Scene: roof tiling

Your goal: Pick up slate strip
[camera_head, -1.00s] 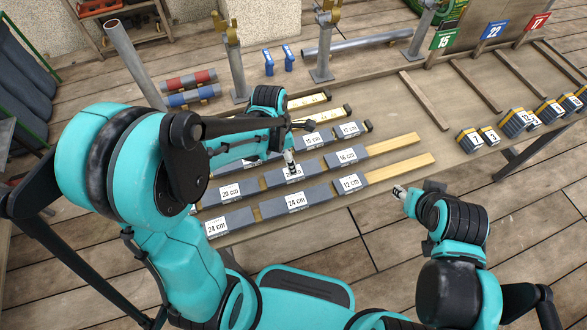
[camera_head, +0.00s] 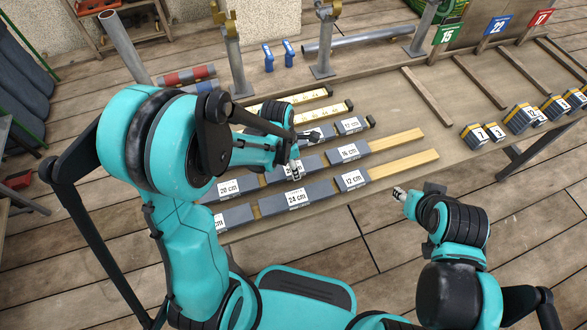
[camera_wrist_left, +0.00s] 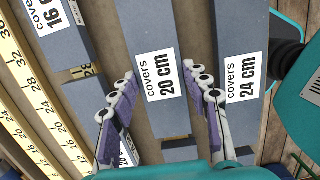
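Grey slate strips with white size labels lie in rows on the workbench. In the left wrist view a slate strip labelled "covers 20 cm" (camera_wrist_left: 146,28) lies between the two fingers of my left gripper (camera_wrist_left: 163,88). The fingers are apart, one on each side of it, and I cannot tell if they touch it. In the head view my left gripper (camera_head: 296,172) is over the middle strip of the middle row and hides part of its label. My right gripper (camera_head: 399,193) hangs in front of the bench, away from the strips; its fingers are too small to judge.
A "24 cm" strip (camera_head: 296,197) lies in the front row. Yellow rulers (camera_head: 325,117) lie behind the strips. Wooden battens (camera_head: 402,147) extend right of the rows. Numbered tile stacks (camera_head: 478,135) stand farther right. Metal posts (camera_head: 232,55) rise along the back.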

